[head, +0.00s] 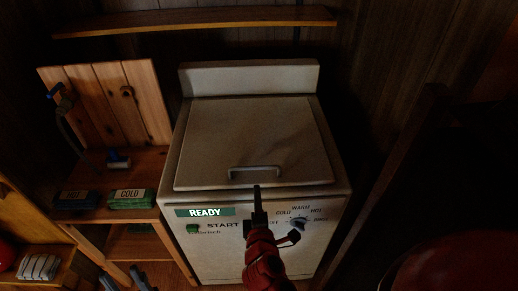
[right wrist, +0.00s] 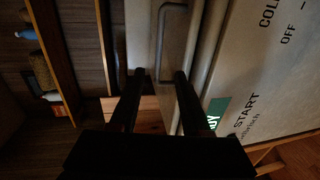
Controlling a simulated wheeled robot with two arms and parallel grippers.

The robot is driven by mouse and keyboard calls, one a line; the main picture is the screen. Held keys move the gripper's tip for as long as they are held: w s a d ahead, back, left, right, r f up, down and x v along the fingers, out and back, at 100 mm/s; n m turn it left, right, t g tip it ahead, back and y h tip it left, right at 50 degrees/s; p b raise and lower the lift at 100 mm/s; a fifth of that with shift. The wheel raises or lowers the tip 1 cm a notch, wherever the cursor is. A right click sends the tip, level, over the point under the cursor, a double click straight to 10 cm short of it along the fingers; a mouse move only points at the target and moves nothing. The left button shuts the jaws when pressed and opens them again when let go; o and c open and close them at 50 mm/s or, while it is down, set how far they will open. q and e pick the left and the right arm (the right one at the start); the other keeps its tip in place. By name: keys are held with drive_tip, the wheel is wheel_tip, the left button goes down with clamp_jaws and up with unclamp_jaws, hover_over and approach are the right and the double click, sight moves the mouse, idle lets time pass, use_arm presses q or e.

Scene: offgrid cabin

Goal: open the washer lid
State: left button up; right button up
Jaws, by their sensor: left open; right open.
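The washer (head: 210,240) is a white top-loader in the middle of the head view. My right gripper (head: 258,188) is open and empty, just in front of the handle. In the right wrist view its two dark fingertips (right wrist: 159,74) are apart and the handle (right wrist: 164,40) shows just beyond them; I cannot tell whether they touch the washer. My left gripper (head: 124,278) is open and empty, low at the left, away from the washer.
The washer's front panel has a lit READY display (head: 205,212), a green START button (head: 193,228) and a dial (head: 298,224). A wooden stand (head: 150,165) with HOT and COLD blocks is close at the left. A shelf (head: 200,20) hangs above. A dark post stands at the right.

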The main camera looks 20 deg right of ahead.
drive_tip(key=b, duration=0.6)
approach(255, 169)
drive_tip(key=w+f, duration=0.1)
drive_tip(key=w, duration=0.1)
drive_tip(key=x, duration=0.3)
drive_tip(key=p+x, duration=0.1)
drive_tip(key=x, duration=0.3)
drive_tip(key=p+x, duration=0.1)
drive_tip(key=x, duration=0.2)
drive_tip(key=shift+w+d+r, duration=0.15)
drive_tip(key=shift+d+r, duration=0.05)
drive_tip(key=shift+d, duration=0.2)
drive_tip(key=shift+w+d+f+p, duration=0.1)
drive_tip(key=shift+w+f+p, duration=0.1)
drive_tip(key=shift+w+p, duration=0.25)
drive_tip(key=shift+w, duration=0.1)
drive_tip(key=shift+c, duration=0.2)
clamp_jaws()
